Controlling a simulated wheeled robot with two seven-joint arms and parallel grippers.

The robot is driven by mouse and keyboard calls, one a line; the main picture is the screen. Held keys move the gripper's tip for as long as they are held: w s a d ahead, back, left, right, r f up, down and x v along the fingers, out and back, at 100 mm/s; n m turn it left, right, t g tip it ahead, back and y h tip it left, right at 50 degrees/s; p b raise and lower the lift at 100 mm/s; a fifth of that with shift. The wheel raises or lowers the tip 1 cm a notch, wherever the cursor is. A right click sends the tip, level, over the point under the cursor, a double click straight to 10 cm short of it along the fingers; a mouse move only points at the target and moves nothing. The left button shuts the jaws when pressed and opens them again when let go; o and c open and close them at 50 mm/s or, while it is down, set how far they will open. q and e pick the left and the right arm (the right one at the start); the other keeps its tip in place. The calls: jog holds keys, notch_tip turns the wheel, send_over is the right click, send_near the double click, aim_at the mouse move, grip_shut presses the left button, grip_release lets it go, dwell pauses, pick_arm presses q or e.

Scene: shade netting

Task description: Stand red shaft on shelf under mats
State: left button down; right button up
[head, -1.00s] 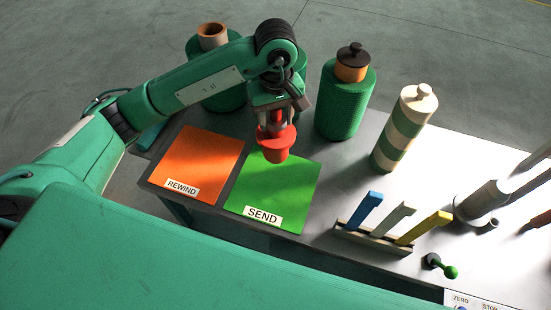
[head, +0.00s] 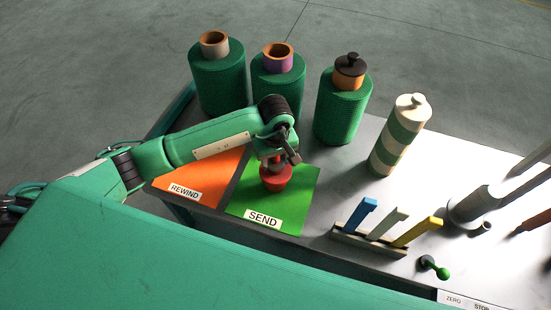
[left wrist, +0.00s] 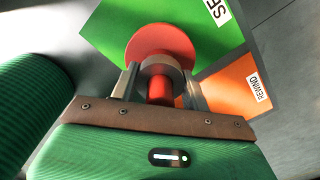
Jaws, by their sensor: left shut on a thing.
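My left gripper (head: 273,160) is shut on the red shaft (head: 276,180), over the back part of the green SEND mat (head: 265,208). In the left wrist view my gripper (left wrist: 160,86) has a finger on each side of the shaft, whose wide red disc (left wrist: 160,48) points away from the palm. I cannot tell whether the shaft touches the mat. The orange REWIND mat (head: 208,174) lies to the left, partly behind my arm. The shelf under the mats is hidden below the table top. My right gripper is not in view.
Green netting rolls stand behind: one with a tan core (head: 217,82), one with a purple core (head: 278,82), one with a black-knobbed core (head: 342,108).

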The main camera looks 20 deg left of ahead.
pick_arm(q)
jog(key=shift+f, duration=0.3)
jog(key=shift+f, duration=0.15)
jog(key=c, duration=0.7)
grip_release()
